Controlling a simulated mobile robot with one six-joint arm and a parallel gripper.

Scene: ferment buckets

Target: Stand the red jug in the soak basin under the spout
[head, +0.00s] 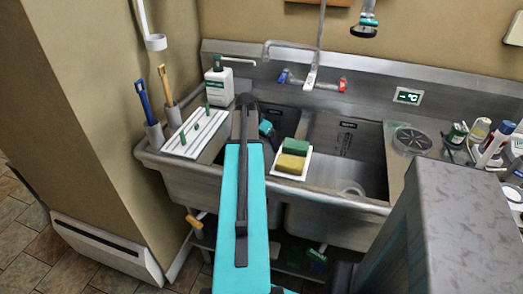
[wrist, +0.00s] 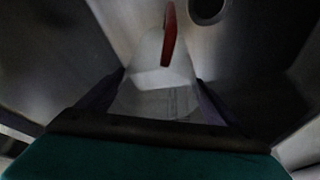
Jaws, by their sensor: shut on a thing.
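In the wrist view my gripper (wrist: 158,88) has its two dark fingers closed on either side of a pale, translucent vessel with a red handle-like strip (wrist: 169,38), which I take for the red jug (wrist: 150,70). Its lower part and base are hard to make out in the dark. Grey metal walls and a dark round drain (wrist: 208,9) lie beyond it. In the head view my teal arm reaches over the left basin (head: 287,122) of the steel sink; the jug and fingers are hidden there. The tap's spout (head: 266,50) is swung left, above the left basin.
A tray with a green and a yellow sponge (head: 291,166) sits on the divider. The right basin (head: 345,165) looks empty. A white rack (head: 190,140) and soap bottle (head: 219,82) stand left of my arm. Bottles (head: 490,140) crowd the right side.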

